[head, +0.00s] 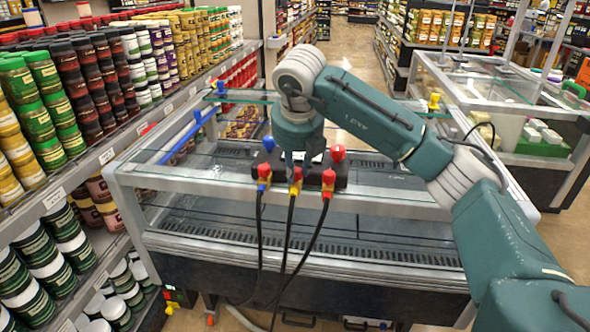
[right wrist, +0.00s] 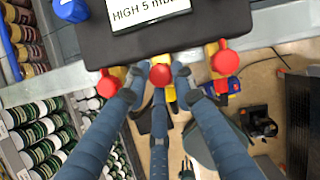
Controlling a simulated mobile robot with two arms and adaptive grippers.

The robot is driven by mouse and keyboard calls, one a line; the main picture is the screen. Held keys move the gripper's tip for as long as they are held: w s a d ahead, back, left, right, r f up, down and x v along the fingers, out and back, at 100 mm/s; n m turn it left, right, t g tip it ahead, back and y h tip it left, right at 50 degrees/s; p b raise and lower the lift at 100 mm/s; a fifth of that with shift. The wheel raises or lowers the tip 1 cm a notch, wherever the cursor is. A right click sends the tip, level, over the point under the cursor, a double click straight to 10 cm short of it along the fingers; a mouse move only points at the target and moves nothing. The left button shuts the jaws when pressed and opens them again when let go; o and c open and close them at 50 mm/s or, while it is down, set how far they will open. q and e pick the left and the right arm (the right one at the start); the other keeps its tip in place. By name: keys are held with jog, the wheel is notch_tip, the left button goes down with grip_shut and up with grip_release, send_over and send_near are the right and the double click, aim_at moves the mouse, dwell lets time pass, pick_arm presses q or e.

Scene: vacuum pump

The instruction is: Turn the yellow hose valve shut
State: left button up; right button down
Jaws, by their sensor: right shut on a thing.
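A black manifold box (head: 236,163) with a display sits on the rail of the glass-topped cabinet. Three hose valves hang on its front edge, each with a red knob, a yellow body and a black hose. The middle one, with yellow fittings, is the yellow hose valve (head: 296,188). My right gripper (head: 297,168) reaches down from above onto it. In the right wrist view its fingers (right wrist: 157,87) are closed around the middle red knob (right wrist: 161,75). Whether the valve is open or shut I cannot tell. My left gripper is out of view.
The left hose valve (head: 264,172) and right hose valve (head: 328,178) stand close beside the gripped one. A blue knob (head: 269,143) and a red knob (head: 338,152) rise from the box. Shelves of jars (head: 75,85) line the left side.

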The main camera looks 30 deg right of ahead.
jog(key=shift+d+r, duration=0.1)
jog(key=shift+d, duration=0.1)
dwell(0.3)
jog(key=c, duration=1.5)
grip_release()
jog(key=shift+s, duration=0.1)
jog(key=shift+a+r, duration=0.1)
jog(key=shift+r, duration=0.15)
jog(key=v, duration=1.1)
jog(key=shift+s+r, duration=0.15)
jog(key=shift+r, duration=0.05)
